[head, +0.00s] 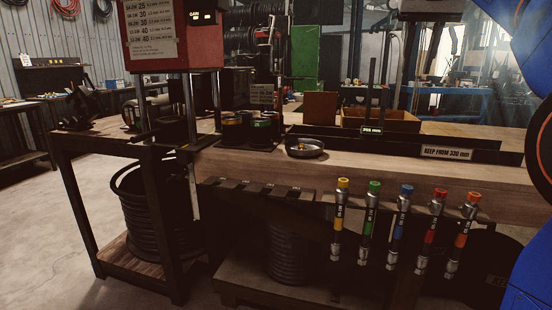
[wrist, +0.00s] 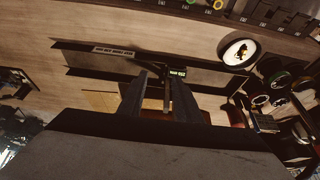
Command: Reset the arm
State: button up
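My gripper (wrist: 160,78) shows in the wrist view as two dark fingers with a clear gap between them. It is open, and I see nothing held between the fingers. It is over the wooden bench (wrist: 75,30), with the long dark measuring trough (wrist: 208,77) beyond the fingers.
The red crimper (head: 190,42) stands at the left of the bench. A round dish (head: 318,154) with small yellow pieces lies mid-bench. The trough (head: 490,156) has a green display (head: 371,129). Several colour-capped tools, one yellow (head: 342,205), hang along the front edge. A cardboard box (head: 400,123) stands behind.

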jog(key=s+a+f+n, duration=0.1)
jog(key=s+a+f, duration=0.1)
jog(key=s+f, duration=0.8)
jog(key=s+a+f+n, duration=0.1)
jog(key=s+f, duration=1)
jog(key=f, duration=1.1)
jog(key=s+a+f+n+y, duration=0.1)
jog(key=s+a+f, duration=0.1)
jog(key=s+f, duration=0.8)
notch_tip(320, 180, down, 6)
jog(key=shift+s+a+r, duration=0.1)
jog(key=shift+s+a, duration=0.15)
jog(key=shift+a, duration=0.15)
